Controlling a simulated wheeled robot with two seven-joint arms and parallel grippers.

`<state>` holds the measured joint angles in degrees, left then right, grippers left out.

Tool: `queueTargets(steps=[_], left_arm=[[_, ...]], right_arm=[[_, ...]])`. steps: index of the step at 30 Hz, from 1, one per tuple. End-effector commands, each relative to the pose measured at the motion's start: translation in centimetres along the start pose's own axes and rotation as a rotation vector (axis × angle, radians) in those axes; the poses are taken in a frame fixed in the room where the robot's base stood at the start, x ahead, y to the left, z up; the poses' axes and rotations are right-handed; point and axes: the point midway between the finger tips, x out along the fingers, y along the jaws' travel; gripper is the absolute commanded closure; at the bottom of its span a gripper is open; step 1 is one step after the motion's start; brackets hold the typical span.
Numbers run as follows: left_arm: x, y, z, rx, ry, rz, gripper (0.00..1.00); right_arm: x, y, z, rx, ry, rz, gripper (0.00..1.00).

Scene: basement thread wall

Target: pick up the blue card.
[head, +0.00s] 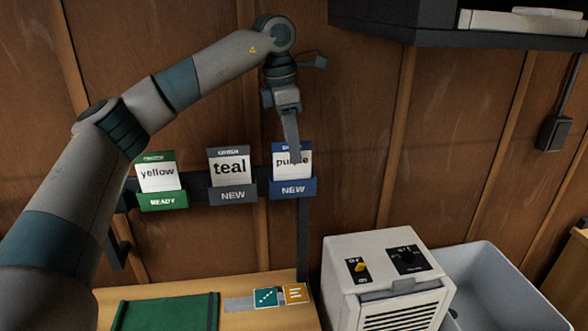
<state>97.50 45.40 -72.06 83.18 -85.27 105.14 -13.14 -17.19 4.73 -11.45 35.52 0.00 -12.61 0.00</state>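The blue card (280,168) has a blue top band and a white face that reads "purple", with some letters covered. It stands upright in a blue holder (294,188) marked NEW, at the right end of a dark wall rail. My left gripper (296,158) points down in front of the card, its finger tip over the right part of the white face. Only one narrow finger shape shows, so its opening is unclear. I cannot tell whether it touches the card. My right gripper is not in view.
A grey holder with a "teal" card (230,167) and a green holder with a "yellow" card (158,173) stand to the left. Below are a green folder (165,313), teal and orange tiles (265,297), a white machine (372,250) and a grey bin (490,275). A dark shelf (450,35) overhangs upper right.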

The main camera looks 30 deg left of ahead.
Motion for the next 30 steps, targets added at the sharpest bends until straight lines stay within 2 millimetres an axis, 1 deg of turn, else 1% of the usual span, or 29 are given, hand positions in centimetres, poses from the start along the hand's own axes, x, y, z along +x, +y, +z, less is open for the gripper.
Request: queueTargets(steps=[6, 7, 8, 9, 10, 21, 26, 28, 30], left_arm=[[0.0, 0.0, 0.0, 0.0, 0.0, 0.0, 0.74], [0.0, 0.0, 0.0, 0.0, 0.0, 0.0, 0.77], [0.0, 0.0, 0.0, 0.0, 0.0, 0.0, 0.84], [0.0, 0.0, 0.0, 0.0, 0.0, 0.0, 0.93], [0.0, 0.0, 0.0, 0.0, 0.0, 0.0, 1.0], [-0.1, 0.0, 0.0, 0.0, 0.0, 0.0, 1.0], [-0.7, 0.0, 0.1, 0.0, 0.0, 0.001, 1.0], [-0.9, 0.0, 0.2, 0.0, -0.001, 0.002, 1.0], [-1.6, 0.1, 0.3, -0.001, -0.003, 0.003, 1.0]], right_arm=[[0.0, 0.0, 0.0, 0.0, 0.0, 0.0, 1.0], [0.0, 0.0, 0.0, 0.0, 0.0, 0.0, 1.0], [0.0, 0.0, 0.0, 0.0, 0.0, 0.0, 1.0], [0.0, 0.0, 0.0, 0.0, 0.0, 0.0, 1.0], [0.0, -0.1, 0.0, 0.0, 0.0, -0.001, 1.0], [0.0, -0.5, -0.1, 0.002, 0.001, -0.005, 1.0], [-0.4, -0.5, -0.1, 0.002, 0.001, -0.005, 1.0], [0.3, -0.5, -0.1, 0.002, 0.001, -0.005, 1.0], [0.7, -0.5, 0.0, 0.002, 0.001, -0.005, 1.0]])
